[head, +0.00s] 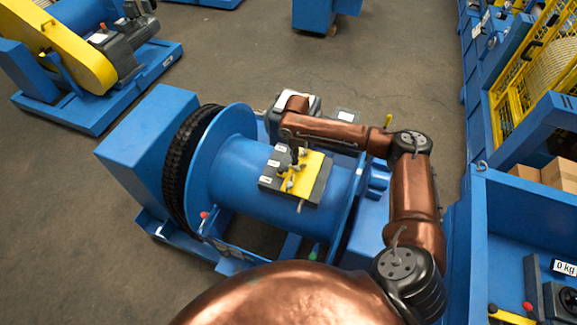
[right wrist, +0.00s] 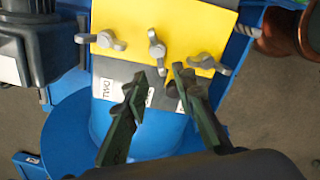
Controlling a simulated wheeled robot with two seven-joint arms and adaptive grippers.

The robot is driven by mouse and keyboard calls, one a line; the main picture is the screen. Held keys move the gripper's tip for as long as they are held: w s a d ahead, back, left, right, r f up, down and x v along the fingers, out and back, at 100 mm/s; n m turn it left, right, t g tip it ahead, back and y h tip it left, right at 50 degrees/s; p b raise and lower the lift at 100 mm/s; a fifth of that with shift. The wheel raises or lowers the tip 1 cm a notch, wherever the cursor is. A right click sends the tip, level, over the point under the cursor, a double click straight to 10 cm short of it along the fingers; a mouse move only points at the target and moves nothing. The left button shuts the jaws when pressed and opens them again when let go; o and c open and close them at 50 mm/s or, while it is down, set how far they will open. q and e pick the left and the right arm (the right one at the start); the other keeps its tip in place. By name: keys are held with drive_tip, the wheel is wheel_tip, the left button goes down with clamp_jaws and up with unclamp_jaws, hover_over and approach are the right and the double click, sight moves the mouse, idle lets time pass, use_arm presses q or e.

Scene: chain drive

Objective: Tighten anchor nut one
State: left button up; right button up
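A yellow plate (head: 313,170) on a dark grey block sits on top of the blue drum (head: 240,170). Three grey wing nuts stand on it in the right wrist view: a left one (right wrist: 108,41), a middle one (right wrist: 157,48) and a right one (right wrist: 208,62). A white label (right wrist: 106,88) reads TWO; the others are partly hidden by my fingers, so I cannot tell which nut is number one. My right gripper (right wrist: 158,72) is open and empty, fingertips apart just short of the middle nut. It also shows above the block in the head view (head: 294,155). My left gripper is out of view.
A black chain (head: 185,150) runs around the drum's left end, beside a blue housing (head: 150,135). A grey rod (head: 299,206) sticks out at the block's front edge. A blue bench with a 0 kg display (head: 564,267) stands at right. Open floor lies beyond.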

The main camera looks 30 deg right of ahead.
sight(297, 167)
drive_tip(key=f, duration=0.7)
drive_tip(key=shift+w+f, duration=0.15)
drive_tip(key=shift+w, duration=0.1)
drive_tip(key=shift+c, duration=0.5)
